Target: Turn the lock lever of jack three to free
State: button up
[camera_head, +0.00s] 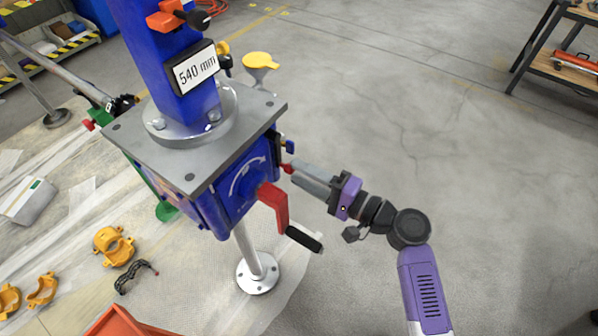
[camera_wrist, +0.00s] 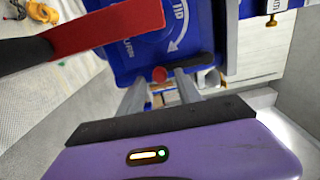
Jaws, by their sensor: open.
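A blue screw jack (camera_head: 225,195) with a grey top plate and a "540 mm" sign fills the left middle of the head view. I see no jack number. A small red-ended lever (camera_head: 287,168) sticks out of its right side; its red round end also shows in the wrist view (camera_wrist: 159,74), beside a dark bar. I cannot tell its lock setting. My gripper (camera_head: 298,177) is open at the lever. In the wrist view the red end lies between the two grey fingers (camera_wrist: 162,84); contact is unclear.
A red crank (camera_head: 275,205) with a black handle (camera_head: 304,239) hangs just below and left of my gripper; it also crosses the wrist view's upper left (camera_wrist: 105,32). Orange clamps (camera_head: 113,246) lie on the floor at left. Floor to the right is clear up to a workbench (camera_head: 560,60).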

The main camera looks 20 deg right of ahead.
jog(key=v, duration=0.6)
jog(key=shift+s+d+b, duration=0.2)
jog(key=shift+s+b, duration=0.05)
jog(key=shift+b, duration=0.15)
jog(key=shift+w, duration=0.1)
